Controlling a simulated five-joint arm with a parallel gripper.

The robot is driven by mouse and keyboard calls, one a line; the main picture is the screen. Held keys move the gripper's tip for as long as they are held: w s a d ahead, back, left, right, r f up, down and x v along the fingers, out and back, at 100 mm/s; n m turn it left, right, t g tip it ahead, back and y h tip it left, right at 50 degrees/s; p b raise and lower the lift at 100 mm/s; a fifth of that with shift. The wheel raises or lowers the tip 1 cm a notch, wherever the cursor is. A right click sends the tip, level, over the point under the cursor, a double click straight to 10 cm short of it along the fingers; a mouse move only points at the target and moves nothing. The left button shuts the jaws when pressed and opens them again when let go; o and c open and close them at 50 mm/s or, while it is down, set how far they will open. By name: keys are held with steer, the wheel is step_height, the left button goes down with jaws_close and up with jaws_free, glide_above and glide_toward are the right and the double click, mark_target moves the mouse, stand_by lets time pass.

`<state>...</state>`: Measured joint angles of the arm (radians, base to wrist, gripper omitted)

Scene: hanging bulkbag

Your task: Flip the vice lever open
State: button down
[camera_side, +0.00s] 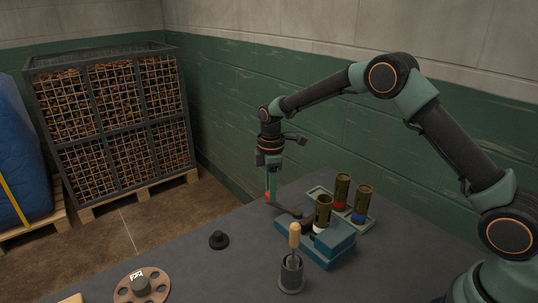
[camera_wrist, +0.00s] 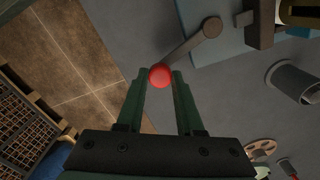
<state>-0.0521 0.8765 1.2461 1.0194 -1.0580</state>
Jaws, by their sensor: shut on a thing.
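The blue vice (camera_side: 345,238) stands on the dark table in the side view, with a brass-coloured canister (camera_side: 323,210) with a white band upright at it. Its dark lever (camera_wrist: 190,44) sticks out toward the table's far edge and ends in a red ball knob (camera_wrist: 160,75). My gripper (camera_side: 267,193) points down at the knob, and in the wrist view its two green fingers are on either side of the ball, shut on it. The vice is only partly in the wrist view, at the top. The lever's pivot is partly hidden in the side view.
A pale green tray (camera_side: 368,222) behind the vice holds canisters with red (camera_side: 341,190) and blue (camera_side: 361,203) bands. A cup (camera_side: 291,275) with a wooden-handled tool stands in front. A black knob-shaped piece (camera_side: 218,240) and a holed disc (camera_side: 128,293) lie left, with bare table between.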

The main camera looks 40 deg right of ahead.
steer(key=a+n, duration=0.1)
steer(key=s+a+n, duration=0.1)
steer(key=n, duration=0.1)
steer(key=shift+s+a+r, duration=0.1)
steer(key=shift+s+a, duration=0.05)
steer(key=shift+a, duration=0.05)
steer(key=s+a+n, duration=0.1)
steer(key=n, duration=0.1)
steer(key=a+n, duration=0.1)
steer(key=n, duration=0.1)
steer(key=shift+s, duration=0.4)
steer(key=s+n, duration=0.1)
steer(key=s+a+n, duration=0.1)
steer(key=n, duration=0.1)
steer(key=shift+s+n, duration=0.2)
steer(key=shift+n, duration=0.1)
steer(key=shift+s+a+n, duration=0.2)
steer(key=shift+s+n, duration=1.05)
steer(key=shift+n, duration=0.55)
steer(key=shift+s, duration=0.1)
steer(key=c, duration=0.5)
jaws_free()
steer(key=shift+c, duration=0.2)
step_height(320, 180, up, 12)
